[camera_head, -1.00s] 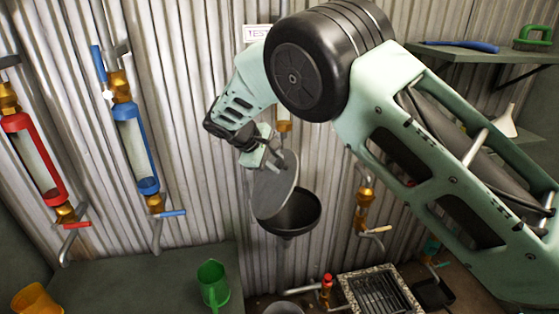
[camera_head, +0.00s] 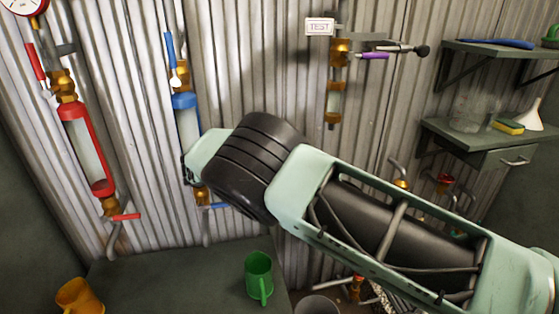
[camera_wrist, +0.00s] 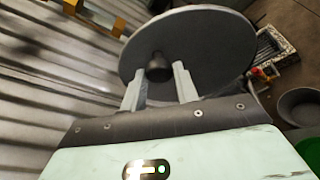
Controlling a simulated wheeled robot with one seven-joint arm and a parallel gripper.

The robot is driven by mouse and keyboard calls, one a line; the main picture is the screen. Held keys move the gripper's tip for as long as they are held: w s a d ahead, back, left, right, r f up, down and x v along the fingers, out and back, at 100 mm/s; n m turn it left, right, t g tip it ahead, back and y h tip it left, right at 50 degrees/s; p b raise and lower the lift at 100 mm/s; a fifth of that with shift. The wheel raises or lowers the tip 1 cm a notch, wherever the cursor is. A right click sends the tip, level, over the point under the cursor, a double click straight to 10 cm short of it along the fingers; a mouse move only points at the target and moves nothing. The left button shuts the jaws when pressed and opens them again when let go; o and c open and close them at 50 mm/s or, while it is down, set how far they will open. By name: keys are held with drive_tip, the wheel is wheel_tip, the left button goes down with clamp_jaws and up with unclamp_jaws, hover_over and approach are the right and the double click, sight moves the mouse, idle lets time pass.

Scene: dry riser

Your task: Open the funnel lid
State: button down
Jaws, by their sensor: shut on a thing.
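The funnel lid (camera_wrist: 190,45), a round grey disc with a dark knob (camera_wrist: 158,67), is in front of my gripper (camera_wrist: 158,82) in the wrist view. The two fingers are shut on the lid's knob. The lid shows apart from any funnel rim in this view. In the head view my own arm hides the gripper, the lid and the black funnel, so I cannot see how the lid lies relative to the funnel.
A green mug (camera_head: 259,276) and a yellow mug (camera_head: 78,298) stand on the dark bench (camera_head: 180,270) below. Red (camera_head: 85,150) and blue (camera_head: 187,122) valve tubes line the corrugated wall. Shelves (camera_head: 490,140) are at right. A grate (camera_wrist: 275,48) and a grey bucket (camera_wrist: 302,105) sit low.

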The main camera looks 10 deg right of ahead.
drive_tip(key=shift+a+f+h, duration=0.2)
drive_tip(key=shift+a+h, duration=0.1)
drive_tip(key=shift+a, duration=0.1)
drive_tip(key=c, duration=1.1)
unclamp_jaws()
drive_tip(key=shift+o, duration=0.2)
